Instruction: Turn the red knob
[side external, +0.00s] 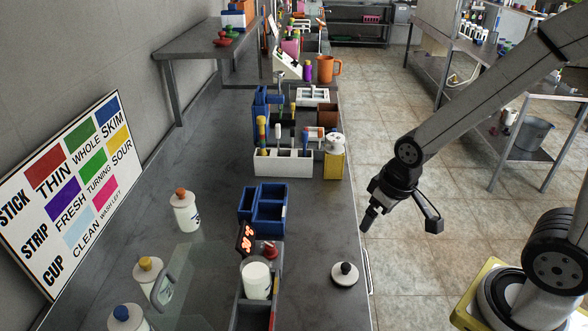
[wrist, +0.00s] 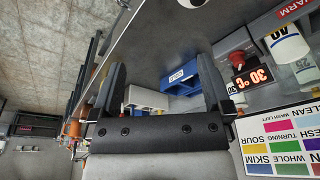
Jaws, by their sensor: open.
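The red knob (side external: 270,250) sits on a grey box-like unit (side external: 247,316) near the front of the counter, just right of a tilted black display (side external: 246,238) with lit red digits. The knob also shows in the wrist view (wrist: 237,58), beside the display (wrist: 252,78), which reads about 30 °C. My gripper (side external: 402,217) is open and empty. It hangs past the counter's right edge, above the tiled floor, well apart from the knob and to its right. In the wrist view, its two fingers (wrist: 163,82) are spread, with the knob beyond the right finger.
A white cup (side external: 256,281) stands in the unit, close to the knob. A blue bin (side external: 263,207) lies just behind. A black-knobbed white lid (side external: 345,275) sits near the counter edge. Capped bottles (side external: 185,212) and a clear panel stand left. The counter between bin and edge is clear.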

